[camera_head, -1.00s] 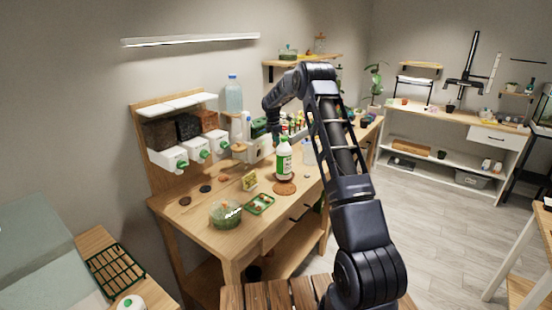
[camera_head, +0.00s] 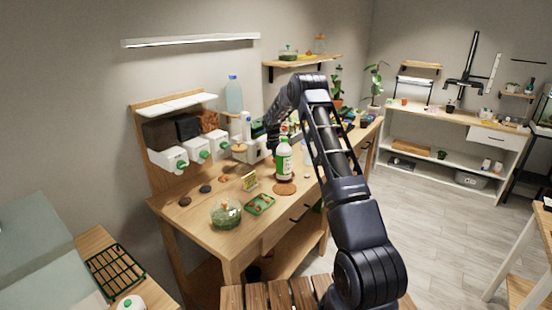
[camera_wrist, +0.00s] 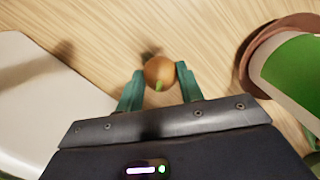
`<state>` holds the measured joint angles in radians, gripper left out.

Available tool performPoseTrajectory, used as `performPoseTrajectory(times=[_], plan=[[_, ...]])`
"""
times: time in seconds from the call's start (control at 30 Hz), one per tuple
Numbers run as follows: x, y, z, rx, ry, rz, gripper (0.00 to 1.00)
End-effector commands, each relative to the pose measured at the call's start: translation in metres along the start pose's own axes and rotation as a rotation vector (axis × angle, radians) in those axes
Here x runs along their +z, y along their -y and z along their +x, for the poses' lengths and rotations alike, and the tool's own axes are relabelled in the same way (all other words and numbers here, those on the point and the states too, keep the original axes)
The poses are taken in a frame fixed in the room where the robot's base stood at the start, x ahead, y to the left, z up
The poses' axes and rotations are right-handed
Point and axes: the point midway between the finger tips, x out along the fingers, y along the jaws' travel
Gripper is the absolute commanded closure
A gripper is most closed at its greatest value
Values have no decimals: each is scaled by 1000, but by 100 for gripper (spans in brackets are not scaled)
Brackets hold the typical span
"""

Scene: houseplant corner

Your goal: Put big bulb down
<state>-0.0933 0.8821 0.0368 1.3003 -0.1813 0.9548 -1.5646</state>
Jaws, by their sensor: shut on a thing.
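In the wrist view, the big bulb (camera_wrist: 159,72) is round and orange-brown with a small green tip. It sits between the two teal fingers of my gripper (camera_wrist: 159,80), which is shut on it. The wooden tabletop (camera_wrist: 120,25) lies right below, and a dark shadow shows beside the bulb. I cannot tell whether the bulb touches the wood.
A brown round mat (camera_head: 284,188) lies by the bottle. White dispensers (camera_head: 168,158) line the back left. In the wrist view, a pale object (camera_wrist: 40,95) is close on the left.

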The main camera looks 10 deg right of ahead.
Motion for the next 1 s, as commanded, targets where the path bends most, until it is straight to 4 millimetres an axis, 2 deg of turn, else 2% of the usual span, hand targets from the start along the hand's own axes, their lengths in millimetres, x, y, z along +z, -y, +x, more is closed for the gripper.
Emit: performPoseTrajectory(times=[0.17,0.2,0.3,0.67,0.77,1.0], plan=[[0,0,3,0,0,0,85],[0,0,3,0,0,0,59],[0,0,3,0,0,0,41],[0,0,-1,1,0,0,41],[0,-1,-11,3,0,0,41],[0,-1,-56,3,0,0,41]])
